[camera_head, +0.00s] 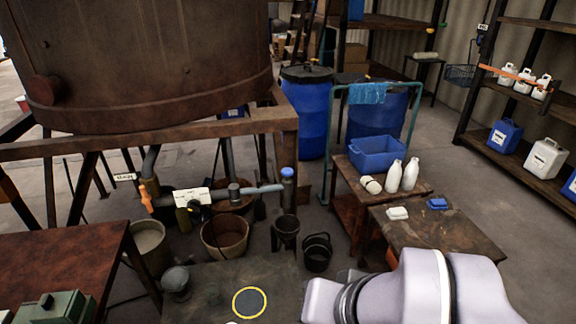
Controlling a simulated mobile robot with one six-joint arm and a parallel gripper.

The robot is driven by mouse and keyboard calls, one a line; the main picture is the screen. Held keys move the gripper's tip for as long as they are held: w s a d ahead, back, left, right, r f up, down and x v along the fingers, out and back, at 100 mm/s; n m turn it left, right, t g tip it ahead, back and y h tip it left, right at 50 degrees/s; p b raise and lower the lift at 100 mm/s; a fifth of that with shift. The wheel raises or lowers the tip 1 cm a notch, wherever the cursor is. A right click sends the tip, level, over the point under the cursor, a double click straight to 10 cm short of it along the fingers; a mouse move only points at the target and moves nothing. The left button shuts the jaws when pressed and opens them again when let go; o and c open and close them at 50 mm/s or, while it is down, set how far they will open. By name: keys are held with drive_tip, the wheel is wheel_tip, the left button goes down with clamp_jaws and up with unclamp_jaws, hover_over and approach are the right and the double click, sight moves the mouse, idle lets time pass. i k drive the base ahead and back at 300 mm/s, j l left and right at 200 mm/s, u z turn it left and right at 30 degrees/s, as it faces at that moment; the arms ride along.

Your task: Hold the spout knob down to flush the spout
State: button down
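A blue knob (287,173) tops a short upright piece at the right end of a grey-blue spout pipe (255,190) under the vat. The pipe runs left to a white-tagged fitting (192,196) and an orange lever (146,200). A dark bucket (286,226) stands below the knob end. My arm shows at the bottom right, apart from the knob. My gripper (350,277) is mostly hidden behind the arm's white links; only small grey parts show, and its opening cannot be made out. Nothing touches the knob.
The rusty vat (140,70) rests on a brown frame (200,128). Several buckets stand beneath, including a tan one (224,236) and a black one (318,252). A low table (440,228) stands right of the spout. A yellow-ringed disc (249,302) lies in front.

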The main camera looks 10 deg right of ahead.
sight(287, 172)
drive_tip(key=i+l+u, duration=0.45)
drive_tip(key=l, duration=0.15)
drive_tip(key=i+l+u, duration=0.35)
drive_tip(key=l+u, duration=0.15)
drive_tip(key=l, duration=0.2)
drive_tip(key=i+l+u, duration=0.2)
drive_tip(key=l, duration=0.25)
drive_tip(key=l+u, duration=0.25)
drive_tip(key=l, duration=0.15)
drive_tip(key=i+l+u, duration=0.35)
drive_tip(key=i, duration=0.15)
